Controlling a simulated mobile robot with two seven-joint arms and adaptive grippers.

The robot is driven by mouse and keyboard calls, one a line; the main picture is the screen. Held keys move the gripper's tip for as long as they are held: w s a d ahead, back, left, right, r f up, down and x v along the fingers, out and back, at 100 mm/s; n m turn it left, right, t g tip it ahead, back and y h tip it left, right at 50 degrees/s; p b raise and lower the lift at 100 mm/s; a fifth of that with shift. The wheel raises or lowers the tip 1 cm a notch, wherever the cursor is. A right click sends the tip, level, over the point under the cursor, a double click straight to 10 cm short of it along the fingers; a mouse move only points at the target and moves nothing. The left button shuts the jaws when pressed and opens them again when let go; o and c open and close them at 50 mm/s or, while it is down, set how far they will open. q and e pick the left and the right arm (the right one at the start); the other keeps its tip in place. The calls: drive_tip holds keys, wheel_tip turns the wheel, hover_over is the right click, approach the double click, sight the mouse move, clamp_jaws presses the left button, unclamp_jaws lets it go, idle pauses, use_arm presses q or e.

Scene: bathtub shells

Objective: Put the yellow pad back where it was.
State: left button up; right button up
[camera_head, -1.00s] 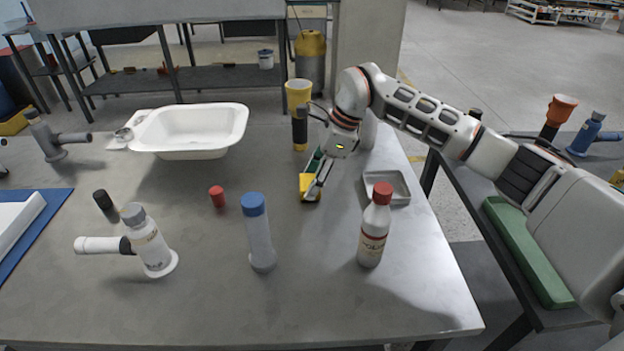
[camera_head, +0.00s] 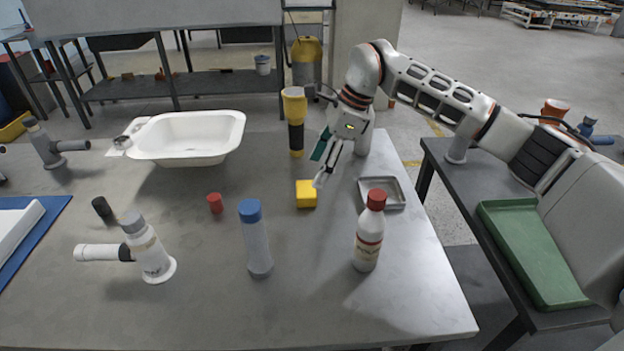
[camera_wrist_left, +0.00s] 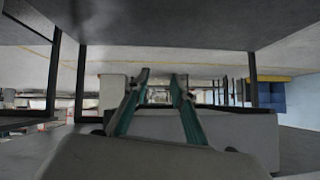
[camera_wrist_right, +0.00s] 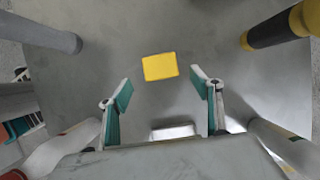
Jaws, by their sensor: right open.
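The yellow pad (camera_head: 306,194) lies flat on the grey table (camera_head: 200,310), left of the small metal tray (camera_head: 403,198). In the right wrist view the pad (camera_wrist_right: 160,66) lies free on the table, beyond the fingertips and between their lines. My right gripper (camera_head: 322,166) is open and empty, raised above and behind the pad and apart from it. In the right wrist view both fingers of this gripper (camera_wrist_right: 160,90) are spread wide. My left gripper (camera_wrist_left: 160,80) shows only in its own wrist view, with its fingers apart and nothing between them.
A blue-capped bottle (camera_head: 257,240) and a red-capped bottle (camera_head: 369,232) stand in front of the pad. A yellow-and-black flashlight (camera_head: 294,120) stands behind it. A red cap (camera_head: 215,203), a white basin (camera_head: 190,136) and a white sprayer-like bottle (camera_head: 150,252) are to the left.

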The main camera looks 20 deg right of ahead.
drive_tip(key=v, duration=0.5)
drive_tip(key=shift+r, duration=0.15)
drive_tip(key=shift+s, duration=0.1)
